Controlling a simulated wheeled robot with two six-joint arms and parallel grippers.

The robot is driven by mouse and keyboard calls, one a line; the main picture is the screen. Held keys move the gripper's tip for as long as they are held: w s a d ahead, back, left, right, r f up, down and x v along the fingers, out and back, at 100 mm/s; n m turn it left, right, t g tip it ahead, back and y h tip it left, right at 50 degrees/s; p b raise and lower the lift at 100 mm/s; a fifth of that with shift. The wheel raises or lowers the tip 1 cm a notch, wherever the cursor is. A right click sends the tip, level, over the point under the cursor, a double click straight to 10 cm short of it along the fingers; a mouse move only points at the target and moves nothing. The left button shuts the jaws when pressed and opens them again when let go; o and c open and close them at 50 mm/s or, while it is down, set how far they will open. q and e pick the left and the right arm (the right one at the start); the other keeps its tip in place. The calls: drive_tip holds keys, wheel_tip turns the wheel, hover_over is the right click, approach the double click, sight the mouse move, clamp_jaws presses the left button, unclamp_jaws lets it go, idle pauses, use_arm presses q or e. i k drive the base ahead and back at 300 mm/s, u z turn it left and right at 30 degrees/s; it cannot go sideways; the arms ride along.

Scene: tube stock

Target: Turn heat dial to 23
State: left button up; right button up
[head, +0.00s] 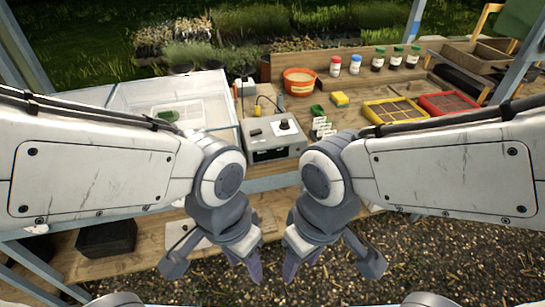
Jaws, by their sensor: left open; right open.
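A grey control box (270,146) sits on the wooden bench near the middle of the head view. A dark round dial (285,124) stands on its top face, to the right of a small dark part. The dial's markings are too small to read. My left gripper (215,277) is open and empty, below and in front of the box. My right gripper (328,276) is open and empty, to the right of the left one, also below the bench front. Neither gripper touches the box.
A clear propagator (215,109) stands left of the box. Several capped bottles (377,62) stand behind.

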sight(284, 125)
drive_tip(key=z, duration=0.7)
drive_tip(key=i, duration=1.15)
drive_tip(key=u, duration=0.65)
drive_tip(key=i, duration=0.6)
drive_tip(key=u, duration=0.55)
